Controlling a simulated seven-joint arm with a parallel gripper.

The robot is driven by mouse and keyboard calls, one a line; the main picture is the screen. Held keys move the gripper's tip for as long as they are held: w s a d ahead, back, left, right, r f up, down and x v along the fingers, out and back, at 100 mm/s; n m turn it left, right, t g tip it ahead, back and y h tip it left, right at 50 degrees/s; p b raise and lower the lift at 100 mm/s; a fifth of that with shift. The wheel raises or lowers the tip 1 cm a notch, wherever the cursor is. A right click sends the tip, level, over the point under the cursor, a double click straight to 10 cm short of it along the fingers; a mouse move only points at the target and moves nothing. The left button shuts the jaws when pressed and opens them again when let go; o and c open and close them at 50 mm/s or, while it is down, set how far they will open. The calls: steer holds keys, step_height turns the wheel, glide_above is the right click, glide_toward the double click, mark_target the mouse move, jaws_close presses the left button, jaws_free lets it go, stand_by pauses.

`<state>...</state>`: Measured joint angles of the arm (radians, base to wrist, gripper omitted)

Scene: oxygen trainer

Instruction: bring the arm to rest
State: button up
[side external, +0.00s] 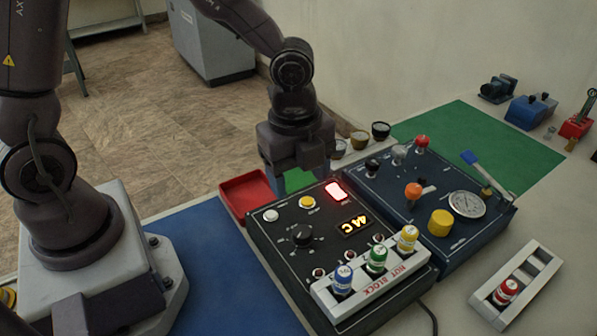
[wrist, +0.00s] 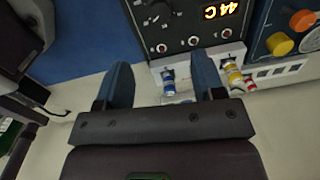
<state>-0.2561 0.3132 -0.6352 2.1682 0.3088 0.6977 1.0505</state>
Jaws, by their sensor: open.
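My gripper (side external: 295,165) hangs from the arm above the back left corner of the black heater panel (side external: 262,228) in the side view. In the wrist view, its two blue fingers (wrist: 163,78) are apart with nothing held between them. The hot block (side external: 372,284) on the panel's front edge holds a blue-capped vial (side external: 342,279), a green-capped vial (side external: 376,259) and a yellow-capped vial (side external: 407,238). The blue-capped vial shows beyond the finger gap in the wrist view (wrist: 168,82). The green-capped one seems hidden behind a finger there.
The panel has a lit red switch (side external: 337,190) and an amber display (side external: 353,225). A blue gauge box (side external: 440,240) stands beside it. A white rack (side external: 535,270) with a red-capped vial (side external: 506,291) lies right. A red tray (side external: 247,194) and small cups (side external: 360,140) sit behind.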

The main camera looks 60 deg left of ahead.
steer(key=s+a+r+n+t, duration=0.2)
steer(key=s+a+r+n, duration=0.3)
steer(key=r+n, duration=0.3)
steer(key=s+a+r+n+t, duration=0.3)
steer(key=s+a+r+n, duration=0.2)
steer(key=n, duration=0.5)
steer(key=shift+s+r+n, duration=0.4)
steer(key=shift+s+r, duration=0.45)
steer(key=shift+r, duration=0.55)
